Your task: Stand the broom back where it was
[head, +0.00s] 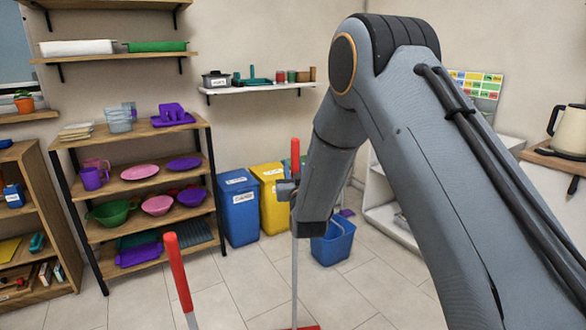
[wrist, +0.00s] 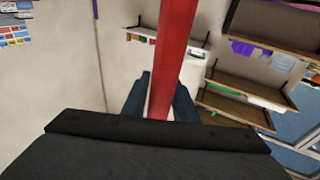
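A broom with a red grip (head: 295,155) and a thin grey pole (head: 295,275) stands upright in the middle of the head view. A bit of red at its foot shows at the bottom edge. My gripper (head: 287,190) is at its upper part, partly hidden by my arm. In the wrist view the red grip (wrist: 173,60) runs between the two dark fingers (wrist: 160,105), which appear closed on it. A second red-handled pole (head: 178,272) stands at the front left, apart from my gripper; its lower end is out of view.
A blue bin (head: 238,210), a yellow bin (head: 270,200) and a blue bucket (head: 333,243) stand behind the broom. A shelf unit (head: 135,185) with bowls and mugs is at left. A white wall shelf (head: 260,88) hangs above the bins. Tiled floor (head: 245,285) is clear between the poles.

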